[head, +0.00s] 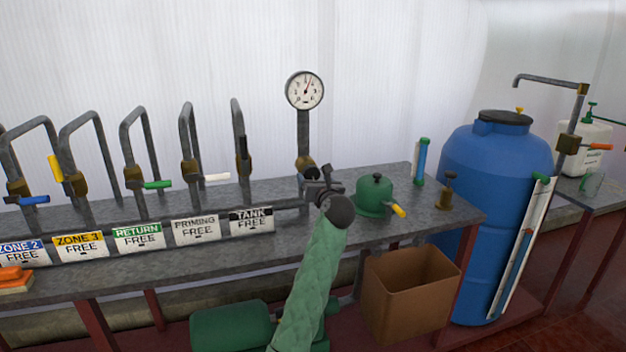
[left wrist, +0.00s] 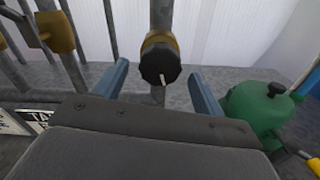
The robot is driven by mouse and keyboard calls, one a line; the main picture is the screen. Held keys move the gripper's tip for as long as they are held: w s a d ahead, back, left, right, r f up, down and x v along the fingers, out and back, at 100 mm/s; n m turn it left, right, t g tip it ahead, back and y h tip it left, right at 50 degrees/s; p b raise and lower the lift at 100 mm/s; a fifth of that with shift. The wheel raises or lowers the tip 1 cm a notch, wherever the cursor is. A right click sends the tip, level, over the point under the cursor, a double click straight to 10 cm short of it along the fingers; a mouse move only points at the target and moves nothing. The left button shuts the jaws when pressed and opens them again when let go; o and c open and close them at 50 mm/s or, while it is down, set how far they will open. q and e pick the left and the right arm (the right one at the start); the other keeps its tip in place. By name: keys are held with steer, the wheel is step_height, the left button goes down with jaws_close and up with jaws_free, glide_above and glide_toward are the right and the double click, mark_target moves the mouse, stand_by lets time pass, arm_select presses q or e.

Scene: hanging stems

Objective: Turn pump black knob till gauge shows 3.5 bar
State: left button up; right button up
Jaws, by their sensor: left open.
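The black knob (left wrist: 160,65) with a white mark shows in the left wrist view, on a brass fitting at the foot of the gauge's pipe. My left gripper (left wrist: 156,84) is open, with one blue-grey finger on each side of the knob in that view and a visible gap on both sides. In the head view my left gripper (head: 318,178) is just in front of the brass fitting, and it mostly hides the knob. The round white gauge (head: 305,91) stands above on the pipe. Its needle points up and slightly right; the numbers are too small to read. My right gripper is out of view.
Right of the knob stands a green vessel (head: 375,197) with a yellow handle. Several bent pipes with coloured valve levers stand to the left, above signs such as TANK FREE (head: 252,220). A cardboard box (head: 411,293) is below the bench, and a blue barrel (head: 494,180) stands right.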

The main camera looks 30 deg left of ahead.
arm_select(q)
steer(key=v, duration=0.5)
steer(key=shift+s+d+b, duration=0.2)
steer(key=shift+d+b, duration=0.05)
steer(key=shift+b, duration=0.15)
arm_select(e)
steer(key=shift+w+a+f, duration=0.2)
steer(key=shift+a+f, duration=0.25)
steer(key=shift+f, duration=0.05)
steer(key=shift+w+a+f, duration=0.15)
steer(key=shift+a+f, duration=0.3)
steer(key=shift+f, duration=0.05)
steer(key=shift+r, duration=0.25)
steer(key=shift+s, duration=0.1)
